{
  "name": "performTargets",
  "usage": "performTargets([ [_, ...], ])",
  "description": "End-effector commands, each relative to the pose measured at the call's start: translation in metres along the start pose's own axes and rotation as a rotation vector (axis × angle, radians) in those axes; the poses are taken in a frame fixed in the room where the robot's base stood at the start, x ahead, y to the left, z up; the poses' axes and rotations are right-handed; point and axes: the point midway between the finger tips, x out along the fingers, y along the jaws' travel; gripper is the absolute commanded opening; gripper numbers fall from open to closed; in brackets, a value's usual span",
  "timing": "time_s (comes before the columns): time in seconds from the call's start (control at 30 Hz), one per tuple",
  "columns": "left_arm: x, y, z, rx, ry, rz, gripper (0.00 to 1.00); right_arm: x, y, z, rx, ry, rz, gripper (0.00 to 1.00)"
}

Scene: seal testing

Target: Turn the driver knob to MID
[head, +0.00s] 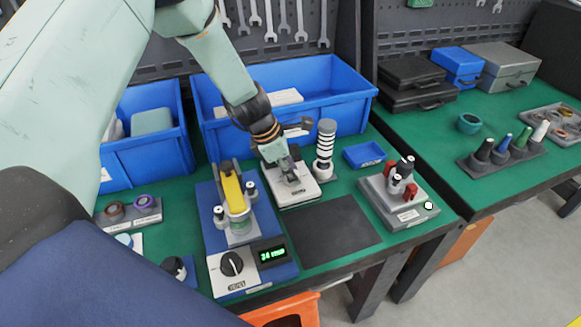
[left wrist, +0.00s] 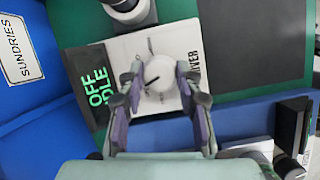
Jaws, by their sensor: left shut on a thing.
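The driver is a white box (head: 305,194) on the green bench, and it also shows in the left wrist view (left wrist: 142,48). Its face bears the letters "IVER" and green "OFF" and "IDLE" text. The pale round driver knob (left wrist: 158,76) has a dark pointer line. My left gripper (head: 288,172) reaches down onto the box from above. In the left wrist view its fingers (left wrist: 158,88) stand on both sides of the knob and are shut on it. In the head view the gripper hides the knob. My right gripper is not in view.
A blue unit (head: 209,213) with a yellow lever and its own dark knob (head: 231,264) stands left of the driver. A black-and-white striped post (head: 325,150) stands close on the right. Blue bins (head: 345,98) are behind. A dark mat (head: 335,236) in front is bare.

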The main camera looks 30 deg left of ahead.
Motion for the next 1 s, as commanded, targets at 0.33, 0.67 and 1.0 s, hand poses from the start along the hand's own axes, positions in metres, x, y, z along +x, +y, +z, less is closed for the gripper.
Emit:
performTargets([
  [0.33, -0.001, 0.003, 0.002, 0.307, -0.017, -0.124, 0.03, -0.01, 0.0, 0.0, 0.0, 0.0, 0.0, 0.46],
  [0.67, 0.0, 0.004, 0.002, 0.596, -0.031, -0.244, 0.03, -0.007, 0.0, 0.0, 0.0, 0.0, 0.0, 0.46],
  [1.0, 0.001, 0.004, 0.002, 0.846, -0.042, -0.348, 0.03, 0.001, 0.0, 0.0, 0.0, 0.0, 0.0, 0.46],
])
